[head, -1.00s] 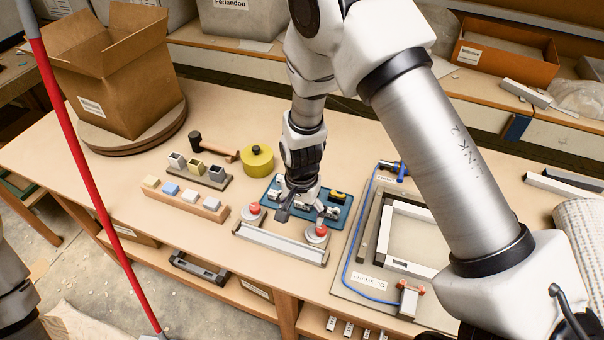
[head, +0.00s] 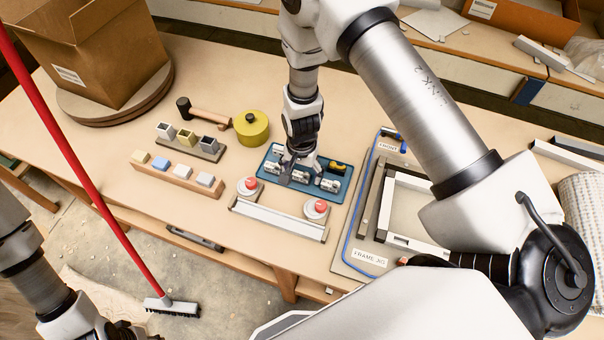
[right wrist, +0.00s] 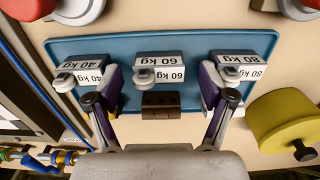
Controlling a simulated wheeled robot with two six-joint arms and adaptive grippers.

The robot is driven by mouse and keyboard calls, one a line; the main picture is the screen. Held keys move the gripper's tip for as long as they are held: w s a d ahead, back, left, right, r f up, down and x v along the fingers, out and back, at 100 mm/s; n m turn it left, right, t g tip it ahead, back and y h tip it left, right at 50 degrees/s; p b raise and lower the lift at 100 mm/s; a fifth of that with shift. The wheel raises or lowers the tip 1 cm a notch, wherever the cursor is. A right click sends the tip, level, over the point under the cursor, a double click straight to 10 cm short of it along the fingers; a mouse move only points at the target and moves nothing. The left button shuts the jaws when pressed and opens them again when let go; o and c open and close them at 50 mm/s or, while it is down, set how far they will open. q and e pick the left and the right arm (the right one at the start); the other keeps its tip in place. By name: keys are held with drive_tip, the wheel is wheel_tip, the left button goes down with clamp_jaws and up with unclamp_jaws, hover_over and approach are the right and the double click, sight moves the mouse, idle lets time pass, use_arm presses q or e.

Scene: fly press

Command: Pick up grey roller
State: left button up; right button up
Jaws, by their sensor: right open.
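A blue tray (head: 345,190) lies on the bench and holds a row of small grey-white pieces with labels. In the right wrist view these are a 40 kg piece (right wrist: 80,70), a 60 kg piece (right wrist: 160,66) and an 80 kg piece (right wrist: 243,66), each with a small round light-grey part in front. I cannot tell for sure which is the grey roller. My right gripper (head: 296,174) is open low over the tray, its fingers (right wrist: 162,85) apart on either side of the 60 kg piece, nothing visibly held. My left arm is at the lower left, its fingers not clear.
A dark brown block (right wrist: 163,104) lies between the right fingers. A metal bar fixture (head: 280,220) with red-topped knobs stands in front of the tray. A yellow round pot (head: 251,130) is left of it, a frame jig (head: 365,240) right. A red-handled broom (head: 95,175) stands at left.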

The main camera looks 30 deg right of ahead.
drive_tip(key=shift+s+a+r, duration=0.1)
drive_tip(key=shift+r, duration=0.05)
drive_tip(key=shift+c, duration=1.4)
drive_tip(key=shift+s, duration=0.1)
drive_tip(key=c, duration=0.9)
drive_tip(key=shift+r, duration=0.1)
